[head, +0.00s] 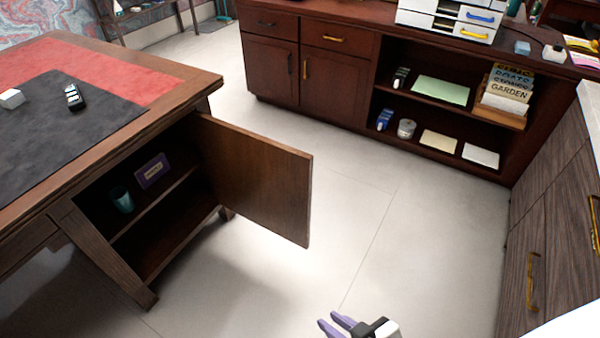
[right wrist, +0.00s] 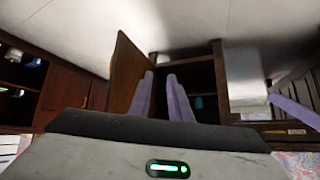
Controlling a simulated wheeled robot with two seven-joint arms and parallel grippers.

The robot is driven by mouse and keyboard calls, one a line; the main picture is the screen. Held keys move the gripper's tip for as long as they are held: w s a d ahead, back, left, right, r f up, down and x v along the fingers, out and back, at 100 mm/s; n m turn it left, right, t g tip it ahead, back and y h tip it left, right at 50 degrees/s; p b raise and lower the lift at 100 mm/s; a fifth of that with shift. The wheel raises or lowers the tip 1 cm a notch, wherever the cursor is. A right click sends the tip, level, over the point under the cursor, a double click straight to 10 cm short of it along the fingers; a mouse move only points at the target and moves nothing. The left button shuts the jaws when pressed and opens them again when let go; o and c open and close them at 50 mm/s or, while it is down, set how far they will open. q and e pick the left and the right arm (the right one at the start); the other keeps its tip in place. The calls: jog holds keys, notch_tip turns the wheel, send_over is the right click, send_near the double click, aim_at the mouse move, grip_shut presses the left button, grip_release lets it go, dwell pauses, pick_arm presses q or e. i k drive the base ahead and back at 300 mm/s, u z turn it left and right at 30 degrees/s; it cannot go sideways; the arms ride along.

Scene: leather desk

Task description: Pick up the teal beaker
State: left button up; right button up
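The teal beaker (head: 122,199) stands upright on the shelf inside the open cabinet of the desk (head: 150,95), at the left in the head view. A small teal patch in the right wrist view (right wrist: 198,102) looks like the same beaker, but it is too small to be sure. My right gripper (head: 331,322) has purple fingers and is at the bottom of the head view, well to the right of the beaker and apart from it. In the right wrist view its fingers (right wrist: 160,76) stand apart with nothing between them.
The open wooden door (head: 258,180) sticks out from the desk, between cabinet and open floor. A purple box (head: 152,171) stands beside the beaker. A dark cabinet (head: 330,85) with shelves stands at the back, a grey-brown drawer unit (head: 550,235) at the right. The floor (head: 345,225) between is clear.

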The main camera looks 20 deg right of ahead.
aim_at(119, 196)
jog(key=z, duration=1.4)
jog(key=i, duration=3.35)
jog(key=u, duration=3.75)
